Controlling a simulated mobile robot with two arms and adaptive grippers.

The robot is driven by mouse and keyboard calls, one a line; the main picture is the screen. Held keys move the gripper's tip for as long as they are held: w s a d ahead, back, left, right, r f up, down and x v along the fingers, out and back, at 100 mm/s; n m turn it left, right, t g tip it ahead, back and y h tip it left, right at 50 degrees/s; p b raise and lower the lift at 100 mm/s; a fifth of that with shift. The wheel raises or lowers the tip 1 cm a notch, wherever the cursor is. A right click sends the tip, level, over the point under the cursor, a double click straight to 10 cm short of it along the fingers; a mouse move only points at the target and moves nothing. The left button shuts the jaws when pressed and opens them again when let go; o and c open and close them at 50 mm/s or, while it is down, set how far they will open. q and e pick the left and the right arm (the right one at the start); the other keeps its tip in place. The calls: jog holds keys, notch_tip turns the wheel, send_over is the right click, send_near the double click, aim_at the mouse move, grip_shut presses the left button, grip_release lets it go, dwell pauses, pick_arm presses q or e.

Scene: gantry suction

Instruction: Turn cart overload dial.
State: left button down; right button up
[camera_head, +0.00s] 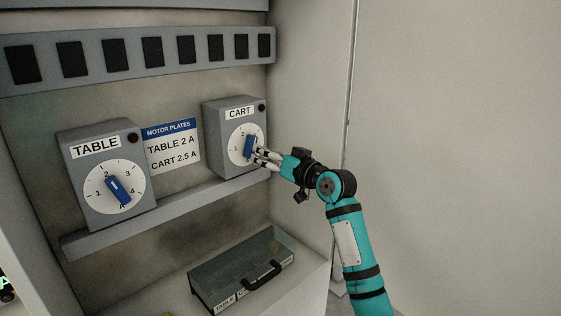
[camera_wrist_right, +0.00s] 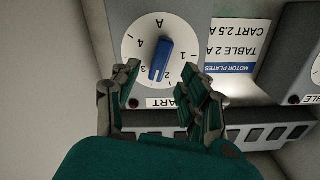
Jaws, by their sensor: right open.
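The CART box (camera_head: 222,133) is grey, with a white dial face (camera_head: 236,148) and a blue knob (camera_head: 249,147). My right gripper (camera_head: 263,157) is in front of this dial, its fingers reaching in from the right. In the right wrist view, which shows the dial upside down, the blue knob (camera_wrist_right: 160,60) lies ahead of and between the two spread fingers (camera_wrist_right: 161,80), with a gap on each side. One end of the knob lies between the 2 and 3 marks. No contact is visible. My left gripper is not in view.
The TABLE box (camera_head: 72,150) with its own blue knob (camera_head: 118,190) is to the left. A MOTOR PLATES sign (camera_head: 171,146) reads CART 2.5 A. A ledge (camera_head: 170,216) runs below the boxes, above a lidded case (camera_head: 240,268). A wall bounds the right.

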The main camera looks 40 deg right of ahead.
jog(key=s, duration=0.6)
jog(key=shift+d, duration=0.2)
jog(key=shift+f, duration=0.1)
